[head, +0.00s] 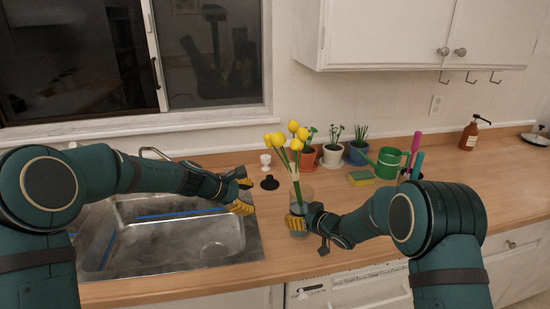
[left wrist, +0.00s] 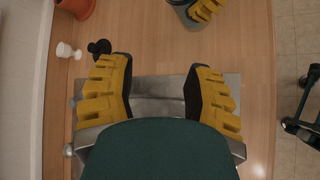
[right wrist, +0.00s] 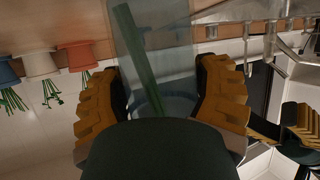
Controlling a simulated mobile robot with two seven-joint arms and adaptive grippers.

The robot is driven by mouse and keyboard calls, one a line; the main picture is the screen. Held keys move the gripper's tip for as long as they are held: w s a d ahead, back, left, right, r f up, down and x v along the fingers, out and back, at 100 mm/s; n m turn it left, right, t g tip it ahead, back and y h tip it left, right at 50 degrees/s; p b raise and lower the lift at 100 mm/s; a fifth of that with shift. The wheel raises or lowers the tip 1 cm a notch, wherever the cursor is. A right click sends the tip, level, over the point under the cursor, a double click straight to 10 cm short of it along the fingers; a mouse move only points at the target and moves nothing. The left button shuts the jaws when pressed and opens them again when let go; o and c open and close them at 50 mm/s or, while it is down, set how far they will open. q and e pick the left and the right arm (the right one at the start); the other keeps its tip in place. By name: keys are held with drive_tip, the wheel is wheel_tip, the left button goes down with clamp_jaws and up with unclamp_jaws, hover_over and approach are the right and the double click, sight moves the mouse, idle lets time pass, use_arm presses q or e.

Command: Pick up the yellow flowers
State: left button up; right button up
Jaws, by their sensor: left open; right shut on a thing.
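The yellow flowers (head: 290,135) stand on green stems in a clear glass vase (head: 307,190) on the counter, right of the sink. My right gripper (head: 300,220) is shut on the vase low down. In the right wrist view the glass (right wrist: 150,45) and a green stem (right wrist: 138,55) lie between the yellow fingers. I cannot tell whether the vase base touches the counter. My left gripper (head: 244,197) is open and empty at the sink's right edge, left of the vase. In the left wrist view its fingers (left wrist: 160,70) are spread apart.
A metal sink (head: 180,254) is at left. A white egg cup (head: 265,162) and black stopper (head: 270,182) sit behind. The far right counter has free room.

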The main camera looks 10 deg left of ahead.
use_arm(q)
drive_tip(key=a+f+m+t+y, duration=0.2)
drive_tip(key=a+f+m+y, duration=0.1)
drive_tip(key=f+m+y, duration=0.15)
drive_tip(key=m+t+h, duration=0.6)
drive_tip(key=m, duration=1.1)
approach(292, 177)
drive_tip(key=x, duration=0.9)
drive_tip(key=shift+w+d+f, duration=0.1)
drive_tip(key=shift+w+d, duration=0.05)
drive_tip(key=shift+w, duration=0.15)
clamp_jaws()
